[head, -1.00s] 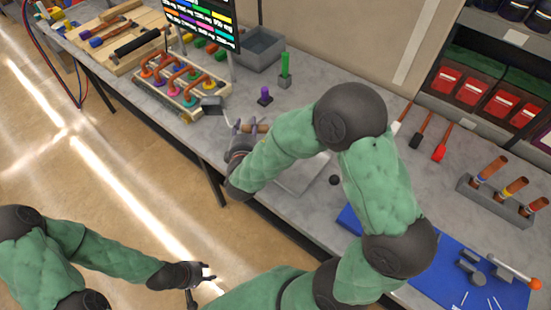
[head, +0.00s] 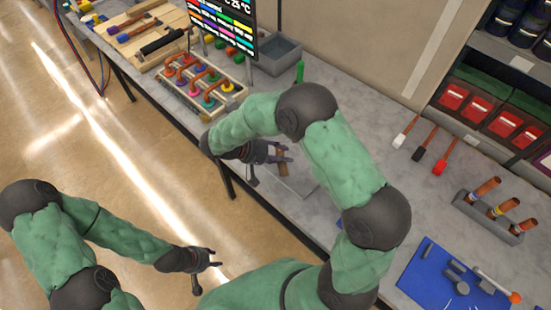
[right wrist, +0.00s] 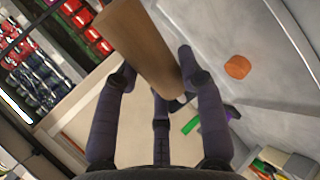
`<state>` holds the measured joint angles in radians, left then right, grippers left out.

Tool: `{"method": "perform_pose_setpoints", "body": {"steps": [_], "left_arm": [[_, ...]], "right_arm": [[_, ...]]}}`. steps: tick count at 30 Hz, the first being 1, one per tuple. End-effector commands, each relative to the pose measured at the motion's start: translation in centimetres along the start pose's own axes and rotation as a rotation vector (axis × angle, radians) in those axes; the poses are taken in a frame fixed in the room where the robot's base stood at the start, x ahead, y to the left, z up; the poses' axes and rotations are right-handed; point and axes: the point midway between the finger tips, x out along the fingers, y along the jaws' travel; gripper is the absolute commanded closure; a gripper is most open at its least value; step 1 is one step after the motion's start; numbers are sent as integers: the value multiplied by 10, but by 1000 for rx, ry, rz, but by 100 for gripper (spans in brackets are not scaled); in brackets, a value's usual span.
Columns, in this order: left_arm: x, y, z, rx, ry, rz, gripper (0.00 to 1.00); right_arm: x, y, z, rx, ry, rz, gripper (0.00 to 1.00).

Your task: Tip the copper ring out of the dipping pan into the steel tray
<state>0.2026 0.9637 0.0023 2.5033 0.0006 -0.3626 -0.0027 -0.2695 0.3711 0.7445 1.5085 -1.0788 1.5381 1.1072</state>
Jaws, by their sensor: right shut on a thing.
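My right gripper (head: 283,158) is over the bench's front part, shut on a wooden handle (head: 283,170). The handle (right wrist: 140,50) fills the space between the fingers in the right wrist view. I take it for the dipping pan's handle; the pan's bowl cannot be made out. A flat light-grey plate, seemingly the steel tray (head: 301,186), lies below and right of the gripper, partly covered by my arm. A small orange-copper piece (right wrist: 237,67) lies on a grey surface in the right wrist view; whether it is the ring is unclear. My left gripper (head: 213,258) is open and empty, off the bench.
A rack with coloured pieces (head: 203,85) and a grey bin (head: 273,54) stand at the back left. Brushes (head: 421,142), a holder with copper tubes (head: 488,215) and a blue mat (head: 440,280) lie to the right. A dark screen (head: 222,28) stands behind the rack.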

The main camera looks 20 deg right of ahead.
Motion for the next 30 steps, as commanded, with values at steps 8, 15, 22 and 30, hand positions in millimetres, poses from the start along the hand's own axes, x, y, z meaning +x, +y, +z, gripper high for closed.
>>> {"method": "perform_pose_setpoints", "body": {"steps": [8, 15, 22, 30], "left_arm": [[-13, 4, 1, 0, 0, 0, 60], [-23, 8, 1, 0, 0, 0, 60], [-41, 15, 2, 0, 0, 0, 60], [-64, 23, 2, 0, 0, 0, 60]], "right_arm": [[-20, -12, 22, 109, -128, -63, 100], [-22, -2, 26, 130, -133, -137, 100], [-24, 17, 29, 153, -113, -291, 100], [-24, 41, 34, 182, -90, -493, 100]]}}
